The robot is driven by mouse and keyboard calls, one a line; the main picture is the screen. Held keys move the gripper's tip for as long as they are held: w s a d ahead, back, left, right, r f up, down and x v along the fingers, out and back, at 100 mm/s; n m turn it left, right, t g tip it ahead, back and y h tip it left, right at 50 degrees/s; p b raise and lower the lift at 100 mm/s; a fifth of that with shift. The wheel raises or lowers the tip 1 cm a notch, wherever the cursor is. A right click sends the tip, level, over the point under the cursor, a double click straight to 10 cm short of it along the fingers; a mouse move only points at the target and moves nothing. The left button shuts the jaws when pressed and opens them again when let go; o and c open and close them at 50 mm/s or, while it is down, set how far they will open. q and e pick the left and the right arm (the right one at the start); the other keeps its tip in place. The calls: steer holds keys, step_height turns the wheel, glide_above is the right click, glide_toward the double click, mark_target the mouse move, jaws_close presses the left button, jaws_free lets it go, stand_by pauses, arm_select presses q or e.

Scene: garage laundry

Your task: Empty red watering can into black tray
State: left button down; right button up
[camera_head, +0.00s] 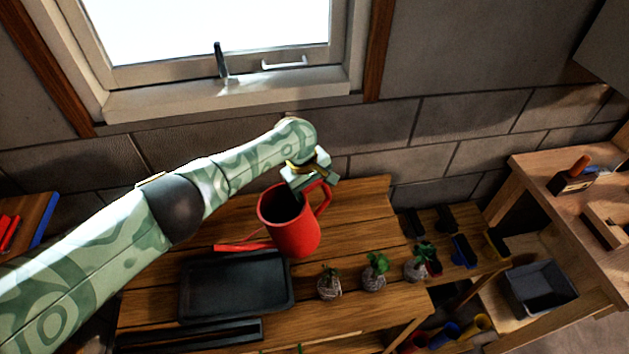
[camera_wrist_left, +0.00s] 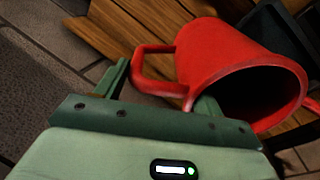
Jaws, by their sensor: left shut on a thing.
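The red watering can (camera_head: 295,232) is at the back of the wooden table, behind and right of the black tray (camera_head: 290,283). Its spout reaches left along the tray's back edge. My left gripper (camera_head: 309,180) is at the can's handle, on the side away from the spout, and is shut on it. In the left wrist view the can (camera_wrist_left: 205,55) has its dark opening towards the camera, and the handle lies between my left fingers (camera_wrist_left: 160,92). I cannot tell whether its base touches the table. No water shows. My right gripper is not in view.
Three small potted plants (camera_head: 374,278) stand right of the tray. A flat black item (camera_head: 190,335) lies in front of it. A workbench (camera_head: 560,205) and a grey bin (camera_head: 541,288) are at the right. The window wall is close behind the table.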

arm_select(q)
steer(key=shift+a+r+t+h+p, duration=0.1)
steer(key=shift+r+t+h+p, duration=0.25)
steer(key=shift+r+p, duration=0.35)
steer(key=shift+s+a+r+t+h+p, duration=0.15)
steer(key=shift+r+t+h+p, duration=0.1)
steer(key=shift+h+p, duration=0.15)
steer(key=shift+s+a+r+t+h, duration=0.15)
steer(key=shift+s+a+t+h, duration=0.3)
steer(key=shift+h, duration=0.2)
steer(key=shift+s+a+r+t+h, duration=0.15)
steer(key=shift+s+a+t+h, duration=0.2)
steer(key=shift+a+h, duration=0.25)
steer(key=s+a+r+t+h+b, duration=0.1)
steer(key=s+a+b, duration=0.1)
steer(key=a+b, duration=0.1)
steer(key=s+a+r+t+h+b, duration=0.1)
steer(key=s+a+h+b, duration=0.1)
steer(key=b, duration=0.3)
steer(key=s+a+r+t+h+b, duration=0.1)
steer(key=s+a+t+h+b, duration=0.1)
steer(key=a+b, duration=0.2)
steer(key=shift+s+r, duration=0.1)
steer(key=shift+s, duration=0.05)
steer(key=shift+s+a+r+b, duration=0.25)
steer(key=shift+r+b, duration=0.1)
steer(key=shift+b, duration=0.15)
steer(key=shift+d, duration=0.1)
